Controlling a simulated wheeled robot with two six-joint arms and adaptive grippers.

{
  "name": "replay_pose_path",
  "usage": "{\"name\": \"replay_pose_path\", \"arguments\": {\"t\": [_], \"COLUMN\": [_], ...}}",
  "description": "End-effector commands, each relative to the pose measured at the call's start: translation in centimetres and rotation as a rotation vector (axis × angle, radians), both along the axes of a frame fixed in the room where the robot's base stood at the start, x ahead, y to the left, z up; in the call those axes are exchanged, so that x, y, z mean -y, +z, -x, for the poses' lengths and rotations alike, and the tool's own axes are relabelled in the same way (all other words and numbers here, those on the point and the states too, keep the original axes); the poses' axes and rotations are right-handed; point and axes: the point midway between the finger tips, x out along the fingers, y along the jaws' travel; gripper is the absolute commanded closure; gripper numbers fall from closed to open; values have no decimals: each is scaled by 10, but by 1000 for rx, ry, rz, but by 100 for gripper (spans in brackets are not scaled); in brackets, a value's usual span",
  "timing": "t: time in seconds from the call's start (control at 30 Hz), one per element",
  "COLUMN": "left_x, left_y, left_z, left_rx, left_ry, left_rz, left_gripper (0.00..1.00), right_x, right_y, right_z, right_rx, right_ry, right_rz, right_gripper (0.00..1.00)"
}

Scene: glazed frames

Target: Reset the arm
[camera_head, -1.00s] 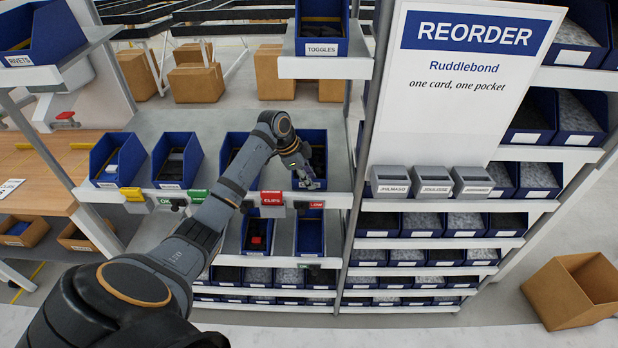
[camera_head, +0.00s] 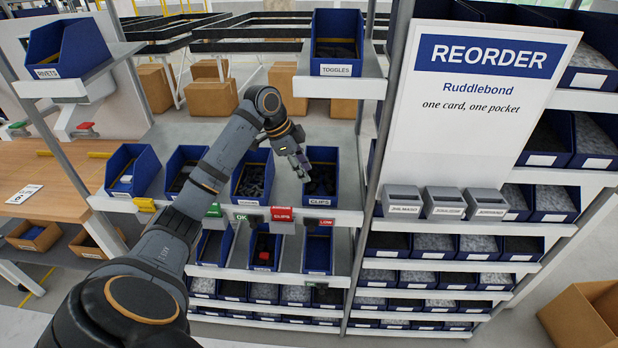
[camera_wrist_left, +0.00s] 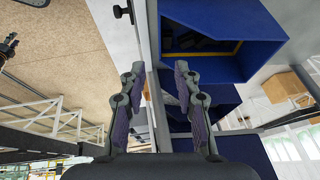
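My left arm comes in from the lower left of the head view. Its gripper (camera_head: 301,167) is above the shelf row of blue bins, near the right part of the clips bin (camera_head: 250,195) and the bin right of it (camera_head: 320,205). In the left wrist view the two fingers of the left gripper (camera_wrist_left: 155,78) stand apart with nothing between them. A blue bin (camera_wrist_left: 225,70) shows beyond the fingers, to their right. My right gripper is in no view.
The toggles bin (camera_head: 338,58) stands on a higher shelf above the left gripper. A reorder board (camera_head: 480,125) with small grey card pockets (camera_head: 443,202) is to the right. The rivets bin (camera_head: 68,50) is at upper left. A cardboard box (camera_head: 585,318) lies at lower right.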

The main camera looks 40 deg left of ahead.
Motion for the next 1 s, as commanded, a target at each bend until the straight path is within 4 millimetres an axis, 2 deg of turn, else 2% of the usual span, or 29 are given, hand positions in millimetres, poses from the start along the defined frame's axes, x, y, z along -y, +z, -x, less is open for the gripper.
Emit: {"name": "replay_pose_path", "arguments": {"t": [0.33,0.4,0.47,0.57,0.6,0.7,0.8,1.0], "left_x": [0,4,14,47,65,108,135,160], "left_y": [1,-6,-25,-82,-110,-168,-199,-221], "left_z": [0,1,4,19,31,71,108,163], "left_rx": [-1,-8,-28,-78,-99,-127,-130,-126], "left_ry": [0,4,17,74,113,239,364,578], "left_rz": [0,-2,-10,-33,-42,-49,-40,-12], "left_gripper": [68,68,68,68,68,68,68,68], "right_x": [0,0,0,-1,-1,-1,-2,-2], "right_y": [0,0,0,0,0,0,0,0], "right_z": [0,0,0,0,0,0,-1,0], "right_rx": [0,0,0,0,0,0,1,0], "right_ry": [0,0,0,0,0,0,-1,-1], "right_rz": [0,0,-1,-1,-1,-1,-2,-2], "right_gripper": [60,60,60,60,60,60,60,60]}}
